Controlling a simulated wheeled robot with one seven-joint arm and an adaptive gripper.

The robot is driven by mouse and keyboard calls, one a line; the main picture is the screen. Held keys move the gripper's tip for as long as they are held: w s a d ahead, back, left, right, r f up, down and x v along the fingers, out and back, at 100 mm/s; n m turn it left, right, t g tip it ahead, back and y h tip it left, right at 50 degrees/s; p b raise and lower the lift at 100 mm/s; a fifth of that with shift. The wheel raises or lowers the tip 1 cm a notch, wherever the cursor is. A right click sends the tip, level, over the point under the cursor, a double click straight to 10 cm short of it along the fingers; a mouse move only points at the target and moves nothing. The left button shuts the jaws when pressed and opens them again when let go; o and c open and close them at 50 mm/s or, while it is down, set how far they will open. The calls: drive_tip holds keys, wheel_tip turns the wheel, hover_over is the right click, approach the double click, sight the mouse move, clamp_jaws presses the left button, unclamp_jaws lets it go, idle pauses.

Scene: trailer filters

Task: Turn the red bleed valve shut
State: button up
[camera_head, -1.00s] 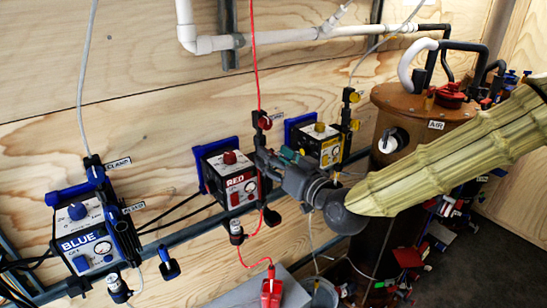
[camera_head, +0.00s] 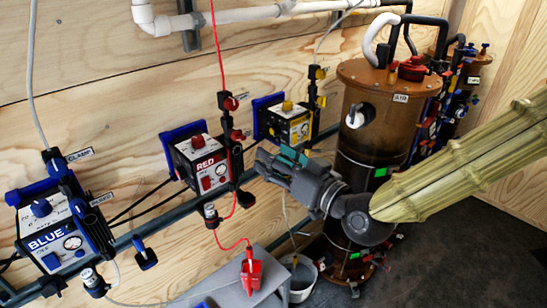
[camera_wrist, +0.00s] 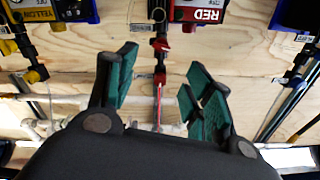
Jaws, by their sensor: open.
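The red unit (camera_head: 212,160) is mounted on the plywood wall, with a dark upright and red fittings at its right side. The lower red fitting (camera_head: 237,135) appears to be the bleed valve; another red fitting (camera_head: 230,103) sits above it. My gripper (camera_head: 268,160) is open and empty, right of the red fittings and apart from them. In the wrist view my green-padded fingers (camera_wrist: 162,65) are spread, with the red unit (camera_wrist: 197,10) beyond them. Two red fittings show between or just past the fingertips; the wrist view does not tell clearly which is the valve.
The blue unit (camera_head: 65,235) is at left and the yellow unit (camera_head: 285,122) just behind my gripper. A brown cylinder marked AIR (camera_head: 375,105) stands at right. A grey bench (camera_head: 225,285) and a bucket (camera_head: 300,275) are below. Hoses cross the wall.

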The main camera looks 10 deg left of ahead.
sight(242, 138)
drive_tip(key=shift+r+p, duration=0.15)
drive_tip(key=shift+p, duration=0.55)
drive_tip(key=shift+a+p, duration=0.15)
drive_tip(key=shift+p, duration=0.2)
drive_tip(key=p+x, duration=0.4)
drive_tip(key=x, duration=0.7)
drive_tip(key=shift+w, duration=0.1)
drive_tip(key=c, duration=1)
